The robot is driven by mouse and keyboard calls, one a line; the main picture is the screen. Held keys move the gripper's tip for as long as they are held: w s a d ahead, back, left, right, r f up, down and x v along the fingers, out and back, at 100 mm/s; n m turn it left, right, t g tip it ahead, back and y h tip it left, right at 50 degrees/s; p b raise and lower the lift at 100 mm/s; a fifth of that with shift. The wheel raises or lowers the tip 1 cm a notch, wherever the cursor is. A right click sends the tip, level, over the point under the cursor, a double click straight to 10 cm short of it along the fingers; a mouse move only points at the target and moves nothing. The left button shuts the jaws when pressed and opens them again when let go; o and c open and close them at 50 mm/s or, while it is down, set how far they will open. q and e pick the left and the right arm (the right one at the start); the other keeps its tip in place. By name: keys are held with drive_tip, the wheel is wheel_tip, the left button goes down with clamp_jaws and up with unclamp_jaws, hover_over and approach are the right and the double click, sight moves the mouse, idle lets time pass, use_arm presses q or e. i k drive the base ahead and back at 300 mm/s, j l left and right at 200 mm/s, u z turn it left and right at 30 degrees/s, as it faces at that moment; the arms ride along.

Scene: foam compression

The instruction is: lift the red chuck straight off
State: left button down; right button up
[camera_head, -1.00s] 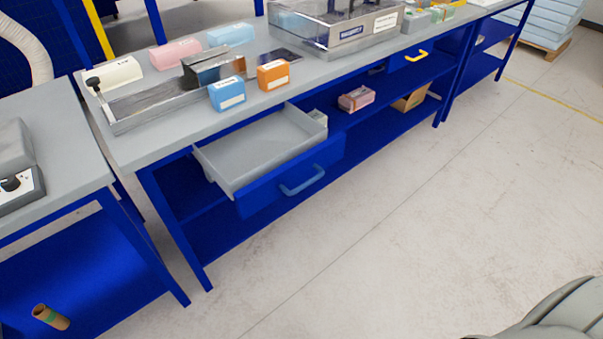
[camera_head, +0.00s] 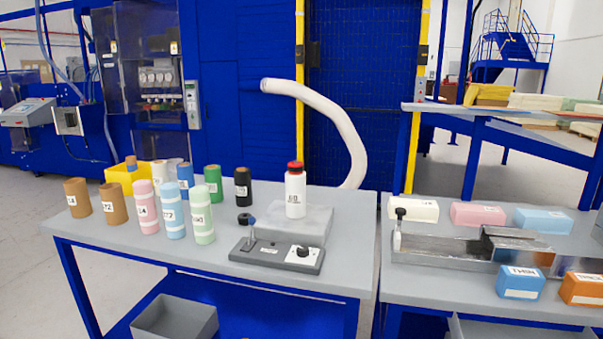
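The bottle stands upright on a grey block (camera_head: 290,226) on the left grey-topped bench (camera_head: 340,233). The red piece touches the bottle top; I cannot tell how it is joined. Neither of my grippers shows in this view.
A grey control box (camera_head: 276,256) with a black knob and a lever stands in front of the block. Several labelled cylinders, including a pink one (camera_head: 146,205) and a black one (camera_head: 243,183), stand left. A yellow bin (camera_head: 115,185) is behind them. A metal fixture (camera_head: 450,247) is right.

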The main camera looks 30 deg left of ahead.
sight(293, 168)
drive_tip(key=i+j+u, duration=0.1)
drive_tip(key=i+j, duration=0.4)
drive_tip(key=j, duration=0.2)
drive_tip(key=i+j, duration=0.55)
drive_tip(key=j, duration=0.15)
drive_tip(key=j+u, duration=0.05)
